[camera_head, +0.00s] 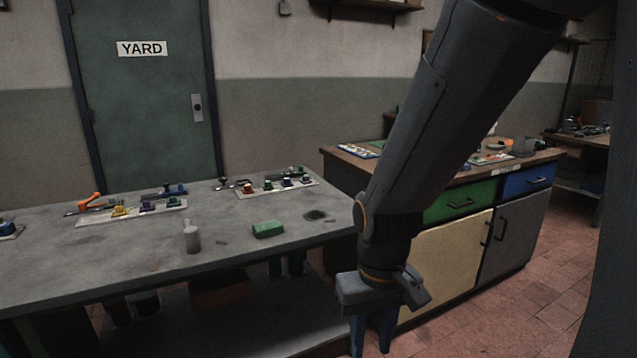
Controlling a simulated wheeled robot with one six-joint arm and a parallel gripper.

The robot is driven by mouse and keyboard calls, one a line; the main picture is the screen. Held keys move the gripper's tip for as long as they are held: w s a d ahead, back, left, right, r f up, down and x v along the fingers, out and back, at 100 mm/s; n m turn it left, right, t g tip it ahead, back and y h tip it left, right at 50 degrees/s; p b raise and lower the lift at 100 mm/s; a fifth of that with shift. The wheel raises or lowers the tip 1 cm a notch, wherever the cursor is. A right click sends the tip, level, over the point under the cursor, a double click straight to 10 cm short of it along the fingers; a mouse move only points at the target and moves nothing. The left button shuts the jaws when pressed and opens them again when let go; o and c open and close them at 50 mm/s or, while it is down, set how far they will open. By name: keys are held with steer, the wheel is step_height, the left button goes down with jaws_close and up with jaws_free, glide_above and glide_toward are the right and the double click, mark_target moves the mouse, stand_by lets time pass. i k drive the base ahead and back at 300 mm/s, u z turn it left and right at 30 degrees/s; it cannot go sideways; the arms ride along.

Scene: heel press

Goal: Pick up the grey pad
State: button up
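I cannot make out a clear grey pad. A dark, flat patch (316,214) lies near the right end of the grey table (110,262); I cannot tell whether it is a pad or a stain. A green block (267,229) lies flat to its left. A small grey bottle-shaped piece (192,237) stands upright farther left. My gripper (373,345) points down off the table's right end, in front of the cabinet. Its blue fingers are apart with nothing seen between them; their tips reach the bottom of the picture.
Boards with coloured knobs and clamps, one on the left (132,211) and one on the right (277,187), line the table's back. A cabinet (445,265) with green and blue drawers stands behind my arm. The table's front middle is clear. Brick floor (540,305) lies at right.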

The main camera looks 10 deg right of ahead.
mark_target(305, 178)
steer(key=z, duration=0.45)
steer(key=k, duration=0.55)
steer(key=z, duration=0.7)
steer(key=i, duration=1.05)
steer(key=u, duration=0.55)
steer(key=i, duration=0.75)
steer(key=u, duration=1.3)
steer(key=i, duration=0.95)
steer(key=u, duration=0.2)
